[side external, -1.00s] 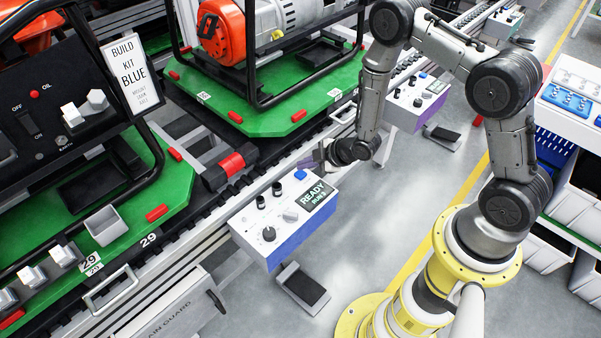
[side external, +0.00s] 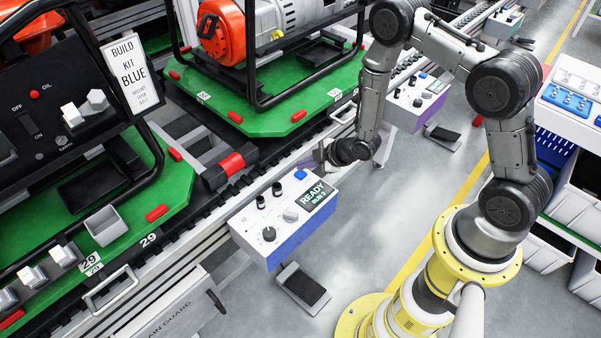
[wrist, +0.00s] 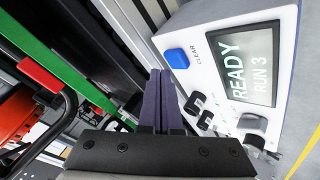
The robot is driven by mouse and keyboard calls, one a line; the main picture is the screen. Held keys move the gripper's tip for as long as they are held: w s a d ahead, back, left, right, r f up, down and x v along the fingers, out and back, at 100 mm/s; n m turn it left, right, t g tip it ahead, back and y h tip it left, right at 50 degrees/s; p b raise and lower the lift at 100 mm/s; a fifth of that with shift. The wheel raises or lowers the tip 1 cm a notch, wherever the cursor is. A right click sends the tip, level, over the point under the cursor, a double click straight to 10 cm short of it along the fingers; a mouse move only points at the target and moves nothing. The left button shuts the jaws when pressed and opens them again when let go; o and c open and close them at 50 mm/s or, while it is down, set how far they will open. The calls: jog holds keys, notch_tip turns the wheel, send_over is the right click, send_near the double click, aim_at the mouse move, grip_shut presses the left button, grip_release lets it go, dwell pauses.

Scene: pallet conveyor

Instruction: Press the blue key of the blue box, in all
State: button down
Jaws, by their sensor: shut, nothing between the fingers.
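The blue box (side external: 283,215) has a white top and a blue side, and stands beside the conveyor in the side external view. Its blue key (side external: 300,174) is at the top's far edge, beside a display reading READY, RUN 3. In the wrist view the blue key (wrist: 177,58) is marked CLEAR and looks unobstructed. My gripper (side external: 320,156) is shut and empty, above the far end of the box. In the wrist view my gripper's purple fingertips (wrist: 160,73) appear just beside and below the key; I cannot tell the exact gap.
Black knobs (side external: 269,194) stand on the box's top. A similar box (side external: 416,100) stands farther along the line. Generators in black frames sit on green pallets (side external: 255,118) on the conveyor at left.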

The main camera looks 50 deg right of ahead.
aim_at(305, 174)
jog(key=shift+f, duration=0.1)
jog(key=shift+f, duration=0.3)
jog(key=shift+f, duration=0.45)
dwell(1.1)
jog(key=shift+r, duration=0.85)
jog(key=shift+r, duration=2.5)
